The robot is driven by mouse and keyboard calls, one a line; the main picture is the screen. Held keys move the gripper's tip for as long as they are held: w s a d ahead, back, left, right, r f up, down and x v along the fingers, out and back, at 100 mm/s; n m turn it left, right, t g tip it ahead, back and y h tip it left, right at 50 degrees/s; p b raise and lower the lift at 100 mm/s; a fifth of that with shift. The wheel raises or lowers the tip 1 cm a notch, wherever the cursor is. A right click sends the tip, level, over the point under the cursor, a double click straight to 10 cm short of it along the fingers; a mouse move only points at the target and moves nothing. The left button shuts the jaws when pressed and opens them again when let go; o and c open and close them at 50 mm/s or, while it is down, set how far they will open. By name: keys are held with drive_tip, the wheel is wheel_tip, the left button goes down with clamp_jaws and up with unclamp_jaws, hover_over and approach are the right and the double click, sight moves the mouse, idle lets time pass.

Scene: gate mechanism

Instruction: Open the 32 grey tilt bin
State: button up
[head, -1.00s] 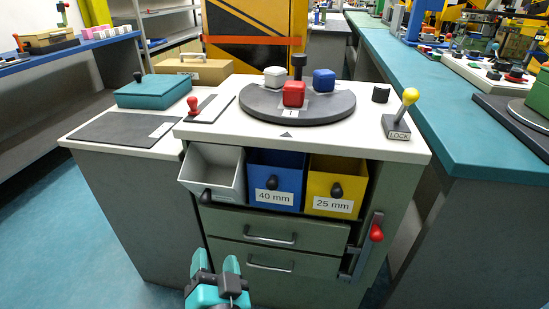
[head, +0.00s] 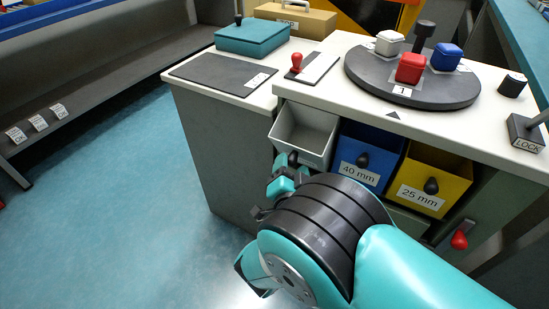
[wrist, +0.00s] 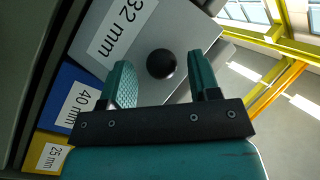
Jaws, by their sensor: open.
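The grey bin (head: 312,128) is tilted out at the left end of the bin row, and its empty-looking inside shows in the head view. Its front, marked 32 mm, faces me in the wrist view (wrist: 185,32). Its round black knob (wrist: 161,64) appears between my two fingers, with a gap on each side. My gripper (head: 284,180) is open in front of the knob, which shows just above it in the head view. I cannot tell whether the fingertips reach past the knob. The label is hidden in the head view.
The blue 40 mm bin (head: 371,145) and yellow 25 mm bin (head: 442,168) sit to the right, less tilted. A red-knobbed lever (head: 459,240) is at lower right. On the counter stand a turntable (head: 365,75) and a red-handled slider (head: 296,62). The floor at left is clear.

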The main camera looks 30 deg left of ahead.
drive_tip(key=shift+w+a, duration=0.15)
drive_tip(key=shift+w, duration=0.45)
drive_tip(key=shift+s+a, duration=0.1)
drive_tip(key=shift+a, duration=0.1)
drive_tip(key=c, duration=1)
drive_tip(key=shift+f+b, duration=0.4)
drive_tip(key=shift+b, duration=0.2)
clamp_jaws()
drive_tip(key=shift+s+a, duration=0.1)
drive_tip(key=shift+s, duration=0.35)
drive_tip(key=o, duration=0.9)
unclamp_jaws()
drive_tip(key=shift+c, duration=0.2)
drive_tip(key=shift+o, duration=0.7)
drive_tip(key=shift+w, duration=0.15)
